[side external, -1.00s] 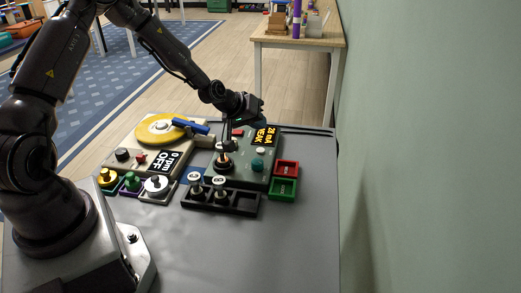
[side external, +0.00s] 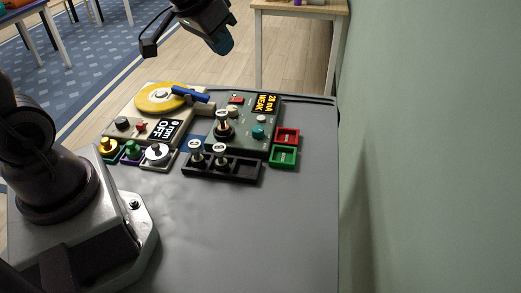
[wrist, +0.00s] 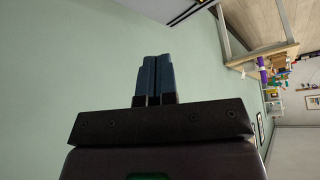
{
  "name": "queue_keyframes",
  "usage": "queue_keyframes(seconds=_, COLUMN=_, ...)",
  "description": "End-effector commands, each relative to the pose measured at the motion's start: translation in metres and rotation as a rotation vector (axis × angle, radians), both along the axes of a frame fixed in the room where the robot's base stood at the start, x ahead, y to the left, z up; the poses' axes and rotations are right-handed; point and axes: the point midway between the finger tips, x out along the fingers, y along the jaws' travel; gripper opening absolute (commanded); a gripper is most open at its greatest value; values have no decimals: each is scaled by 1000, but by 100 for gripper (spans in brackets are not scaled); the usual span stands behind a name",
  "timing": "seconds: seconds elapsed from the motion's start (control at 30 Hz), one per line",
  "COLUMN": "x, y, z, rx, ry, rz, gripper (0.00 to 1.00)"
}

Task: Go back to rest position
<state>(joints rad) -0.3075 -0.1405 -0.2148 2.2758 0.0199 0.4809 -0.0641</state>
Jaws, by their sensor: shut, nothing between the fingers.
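My gripper (side external: 224,47) is high above the back of the grey work table (side external: 250,215) in the side view, clear of everything on it. In the wrist view its two blue-grey fingers (wrist: 154,78) are together with nothing between them. The wrist camera faces the green wall and the far room.
On the table are a device with a yellow disc (side external: 160,97) and an "OFF" display, a green device (side external: 247,125) reading "WEAK", a black rack (side external: 222,168), and red (side external: 287,137) and green (side external: 283,157) trays. A green wall (side external: 430,150) stands at the right. The table's front is bare.

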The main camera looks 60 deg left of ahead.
Motion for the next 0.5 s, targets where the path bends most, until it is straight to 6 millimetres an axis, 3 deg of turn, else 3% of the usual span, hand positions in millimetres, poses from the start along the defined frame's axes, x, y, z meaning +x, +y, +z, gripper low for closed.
queue_keyframes(seconds=0.1, x=-44, y=-14, z=27, rx=24, ry=1, rz=-40, gripper=0)
queue_keyframes(seconds=0.3, x=-108, y=-28, z=45, rx=9, ry=17, rz=-99, gripper=0)
queue_keyframes(seconds=0.5, x=-138, y=-33, z=46, rx=-15, ry=29, rz=-136, gripper=0)
